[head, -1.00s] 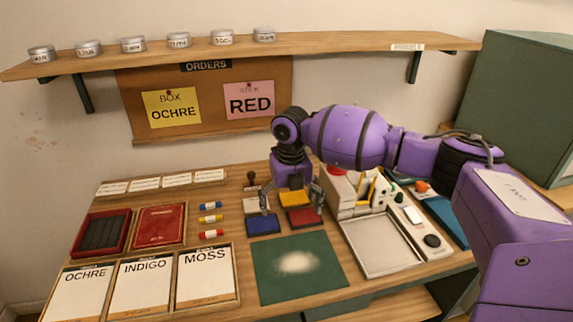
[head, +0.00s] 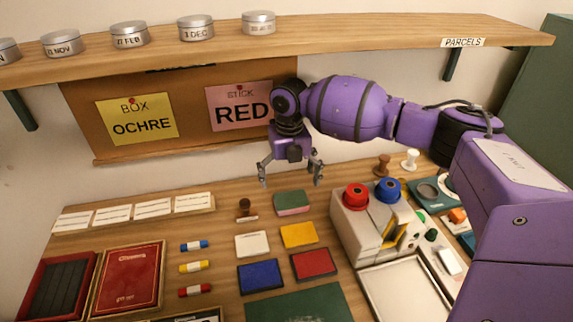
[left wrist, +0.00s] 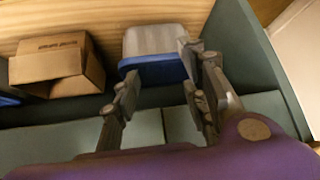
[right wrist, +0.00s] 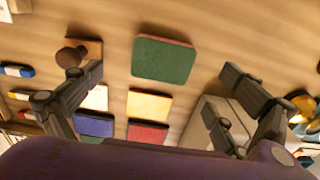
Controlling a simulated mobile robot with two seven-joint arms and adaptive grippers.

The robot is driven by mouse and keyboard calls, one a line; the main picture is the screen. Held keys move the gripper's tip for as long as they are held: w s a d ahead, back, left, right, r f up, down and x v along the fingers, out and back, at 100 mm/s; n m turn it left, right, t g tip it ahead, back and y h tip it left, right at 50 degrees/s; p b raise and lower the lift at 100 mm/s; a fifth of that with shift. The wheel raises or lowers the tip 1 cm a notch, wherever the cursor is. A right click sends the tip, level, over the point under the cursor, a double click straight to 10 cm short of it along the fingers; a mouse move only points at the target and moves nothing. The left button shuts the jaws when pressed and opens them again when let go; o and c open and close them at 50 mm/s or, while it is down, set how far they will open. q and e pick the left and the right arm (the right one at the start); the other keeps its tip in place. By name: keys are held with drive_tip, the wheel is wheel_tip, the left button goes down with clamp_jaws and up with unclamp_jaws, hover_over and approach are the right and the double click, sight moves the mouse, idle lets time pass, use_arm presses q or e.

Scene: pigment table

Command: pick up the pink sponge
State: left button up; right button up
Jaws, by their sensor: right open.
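The sponge (head: 292,203) lies flat on the table in the head view, green on top with a pink lower layer. It also shows in the right wrist view (right wrist: 163,60), where the green top is plain and a thin reddish edge runs along it. My right gripper (head: 291,180) is open and empty, its fingers spread above and slightly behind the sponge in the picture. In the right wrist view the sponge lies between and beyond the fingertips (right wrist: 165,75). My left gripper (left wrist: 158,65) shows only in the left wrist view, fingers apart and empty.
A stamp (head: 244,208) stands just left of the sponge. White (head: 252,244), yellow (head: 298,235), blue (head: 260,277) and red (head: 314,265) pads lie in front. A boxy holder (head: 365,225) stands right. A shelf (head: 300,32) overhangs behind. A cardboard box (left wrist: 55,65) is near my left gripper.

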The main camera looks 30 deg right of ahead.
sight(291, 199)
drive_tip(key=f, duration=0.7)
drive_tip(key=shift+s+d+f, duration=0.15)
drive_tip(key=shift+s, duration=0.25)
drive_tip(key=c, duration=0.8)
